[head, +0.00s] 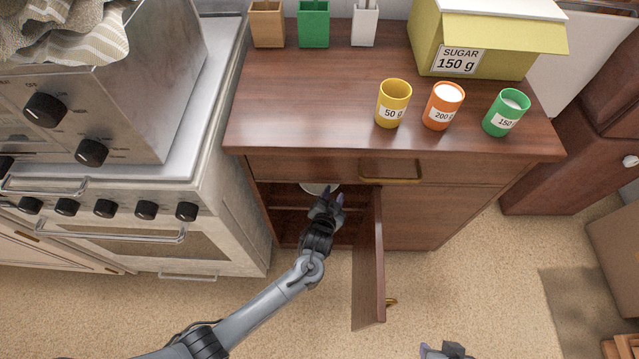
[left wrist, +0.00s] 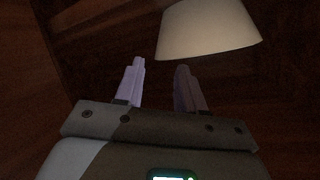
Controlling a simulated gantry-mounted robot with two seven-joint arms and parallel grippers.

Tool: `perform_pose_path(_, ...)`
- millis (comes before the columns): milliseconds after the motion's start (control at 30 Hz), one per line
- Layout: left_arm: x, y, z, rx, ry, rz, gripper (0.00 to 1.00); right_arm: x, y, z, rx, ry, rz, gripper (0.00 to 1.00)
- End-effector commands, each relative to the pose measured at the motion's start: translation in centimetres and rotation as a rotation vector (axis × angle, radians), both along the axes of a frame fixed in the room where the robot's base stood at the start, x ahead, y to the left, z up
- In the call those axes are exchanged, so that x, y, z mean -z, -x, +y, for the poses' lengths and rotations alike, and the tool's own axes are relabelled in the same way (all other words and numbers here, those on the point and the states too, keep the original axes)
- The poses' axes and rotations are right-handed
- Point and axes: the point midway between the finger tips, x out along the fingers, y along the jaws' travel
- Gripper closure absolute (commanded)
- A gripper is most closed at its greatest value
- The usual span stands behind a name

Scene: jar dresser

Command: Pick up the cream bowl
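The cream bowl (left wrist: 207,32) is inside the dark lower cupboard of the dresser, just beyond my left gripper's fingertips in the left wrist view. In the head view only a pale rim of the bowl (head: 318,188) shows under the dresser's edge. My left gripper (head: 328,199) reaches into the open cupboard. In the left wrist view its two fingers (left wrist: 160,68) are apart with nothing between them. The bowl is ahead and slightly to the right of them. Part of my right gripper (head: 447,352) shows at the bottom edge of the head view, too cut off to read.
The cupboard door (head: 369,262) stands open to the right of my left arm. A shut drawer with a brass handle (head: 390,172) is above. Yellow (head: 393,103), orange (head: 443,106) and green (head: 506,113) jars stand on the dresser top (head: 310,110). A stove (head: 130,200) is at left.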

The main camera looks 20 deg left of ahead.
Motion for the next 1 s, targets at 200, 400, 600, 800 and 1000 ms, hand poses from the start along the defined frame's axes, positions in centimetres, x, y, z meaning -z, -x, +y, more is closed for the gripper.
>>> perform_pose_path(200, 1.4, -2.4, 0.5, -0.002, 0.000, -0.001, 0.61, 2.4, 0.0, 0.0, 0.000, 0.000, 0.002, 0.57)
perform_pose_path(400, 1.4, -3.1, 0.5, -0.001, 0.001, 0.001, 0.61, 2.6, 0.0, 0.0, -0.001, 0.001, 0.002, 0.57)
perform_pose_path(600, 1.4, -3.1, 0.5, -0.001, 0.001, 0.001, 0.66, 2.5, 0.1, -0.1, -0.003, 0.004, 0.003, 0.57)
perform_pose_path(800, 1.4, -3.1, 0.5, 0.000, 0.000, 0.001, 0.97, 2.5, 0.1, -0.2, -0.005, 0.007, 0.002, 0.57)
perform_pose_path(1000, 1.5, -3.0, 0.5, 0.000, 0.000, 0.003, 1.00, 2.6, 0.1, -0.1, -0.004, 0.006, 0.002, 0.57)
